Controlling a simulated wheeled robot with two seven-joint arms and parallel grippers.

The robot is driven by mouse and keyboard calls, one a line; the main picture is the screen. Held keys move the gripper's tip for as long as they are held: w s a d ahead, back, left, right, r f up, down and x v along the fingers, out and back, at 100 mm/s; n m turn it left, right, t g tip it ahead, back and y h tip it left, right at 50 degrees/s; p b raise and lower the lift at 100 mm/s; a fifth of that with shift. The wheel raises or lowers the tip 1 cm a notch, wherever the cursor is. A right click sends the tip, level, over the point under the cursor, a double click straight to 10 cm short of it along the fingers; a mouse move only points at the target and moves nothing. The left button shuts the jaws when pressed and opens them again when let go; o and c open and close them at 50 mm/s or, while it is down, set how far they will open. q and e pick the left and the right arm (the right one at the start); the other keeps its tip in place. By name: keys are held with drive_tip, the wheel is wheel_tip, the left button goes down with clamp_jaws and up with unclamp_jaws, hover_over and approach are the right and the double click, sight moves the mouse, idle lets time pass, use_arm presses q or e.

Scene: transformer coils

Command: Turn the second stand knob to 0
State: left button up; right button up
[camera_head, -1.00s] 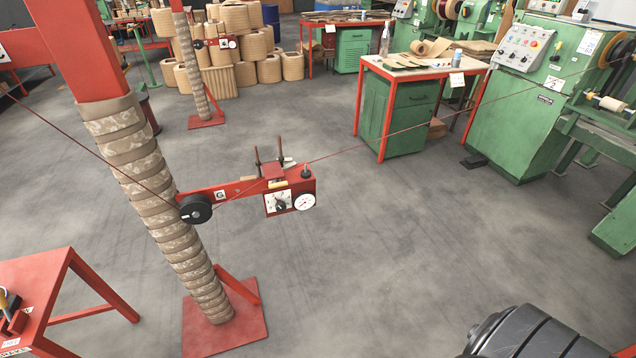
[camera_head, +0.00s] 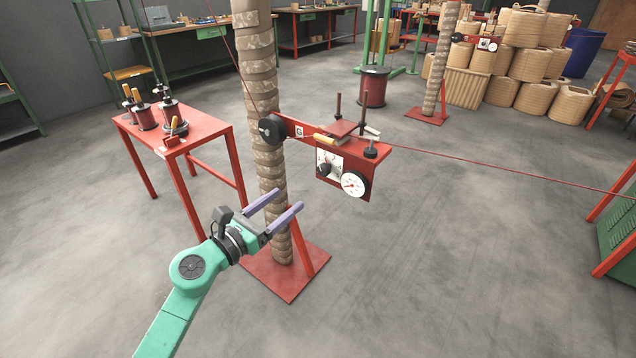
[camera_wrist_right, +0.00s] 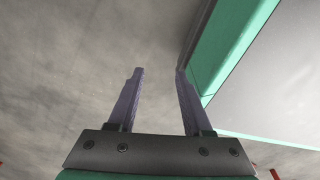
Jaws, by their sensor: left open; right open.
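The near stand has a wrapped post (camera_head: 262,100) and a red arm with a "G" label. At the arm's end is a red box (camera_head: 364,150) with a black knob (camera_head: 324,170) on a white scale plate and a round white gauge (camera_head: 354,184) beside it. The scale's figures are too small to read. A farther stand has a similar red box (camera_head: 475,39); I cannot tell which stand counts as second. My left gripper (camera_head: 289,200) is open and empty, below and left of the knob, apart from it. My right gripper (camera_wrist_right: 159,72) is open and empty in the right wrist view.
A red thread (camera_head: 500,172) runs from the near box to the right. A red table (camera_head: 200,130) with several spools stands left of the post. The post's red base plate (camera_head: 285,272) is on the floor. Floor in front of the box is clear.

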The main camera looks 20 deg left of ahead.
use_arm(q)
approach(321, 172)
drive_tip(key=x, duration=0.8)
drive_tip(key=shift+w+d+p, duration=0.2)
drive_tip(key=shift+w+p, duration=0.05)
drive_tip(key=shift+p, duration=0.1)
clamp_jaws()
use_arm(e)
drive_tip(key=shift+s+d, duration=0.25)
drive_tip(key=shift+s, duration=0.95)
